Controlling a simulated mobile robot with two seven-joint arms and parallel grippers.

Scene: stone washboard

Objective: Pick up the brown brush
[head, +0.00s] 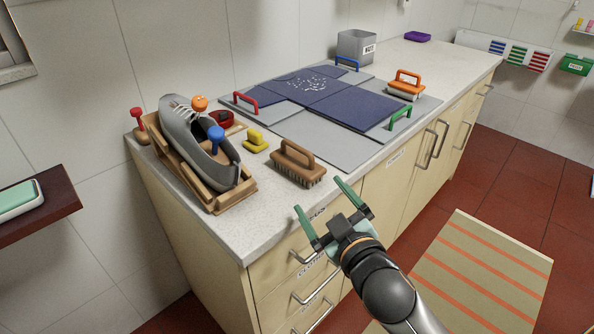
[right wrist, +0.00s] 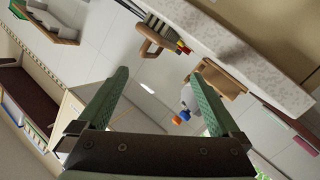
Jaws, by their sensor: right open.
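The brown brush (head: 299,166) lies bristles down, with an arched handle on top, near the counter's front edge in the head view. It also shows in the right wrist view (right wrist: 152,42), tilted by the camera angle, near the top. My right gripper (head: 318,195) is in front of the counter edge, just below and right of the brush in the head view. Its two green fingers are spread and empty, apart from the brush. They also show in the right wrist view (right wrist: 160,74). My left gripper is in neither view.
A grey shoe on a wooden stand (head: 235,196) is left of the brush. A small yellow brush (head: 256,141) sits behind it. Grey and blue slabs (head: 325,139) with coloured handles cover the counter's middle. Drawer handles (head: 318,283) stick out below the counter (head: 232,228).

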